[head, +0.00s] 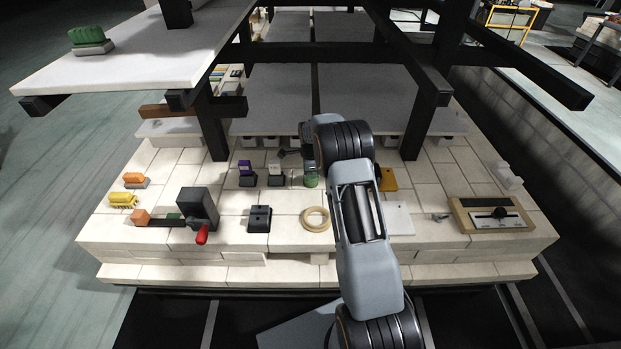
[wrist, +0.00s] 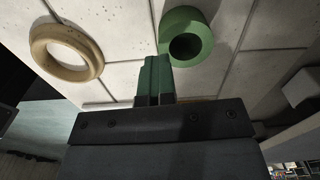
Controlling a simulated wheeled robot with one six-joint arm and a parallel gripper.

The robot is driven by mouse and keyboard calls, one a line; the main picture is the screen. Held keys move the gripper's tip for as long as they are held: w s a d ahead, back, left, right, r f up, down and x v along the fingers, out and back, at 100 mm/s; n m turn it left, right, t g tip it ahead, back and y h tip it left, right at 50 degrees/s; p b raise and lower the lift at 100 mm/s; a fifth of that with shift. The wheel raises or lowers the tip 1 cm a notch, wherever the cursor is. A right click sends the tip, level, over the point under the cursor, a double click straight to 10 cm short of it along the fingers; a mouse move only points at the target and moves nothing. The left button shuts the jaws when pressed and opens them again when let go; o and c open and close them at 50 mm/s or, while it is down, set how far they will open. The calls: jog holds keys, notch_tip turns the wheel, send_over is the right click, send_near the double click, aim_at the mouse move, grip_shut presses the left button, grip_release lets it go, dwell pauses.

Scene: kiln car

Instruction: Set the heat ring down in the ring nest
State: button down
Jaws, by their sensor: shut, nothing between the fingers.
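A thick green ring (wrist: 199,21), seemingly the heat ring, is on the pale brick deck in the wrist view, just right of my fingertips. A larger tan ring (wrist: 92,46), seemingly the ring nest, lies flat to the left with bare brick inside it. Nothing marks either by name. The tan ring also shows in the head view (head: 304,219), left of my arm. My gripper (wrist: 155,60) is shut and empty, its green fingers together between the two rings. In the head view my gripper (head: 310,168) is small and partly hidden by my wrist, and the green ring is hard to make out.
A black block (head: 259,219) stands left of the tan ring, and a dark box with a red handle (head: 197,210) farther left. A white plate (head: 398,218) and a framed panel (head: 492,214) lie to the right. Dark posts (head: 425,120) and grey shelves rise behind.

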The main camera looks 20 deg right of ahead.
jog(key=shift+r, duration=0.5)
jog(key=c, duration=1.4)
grip_release()
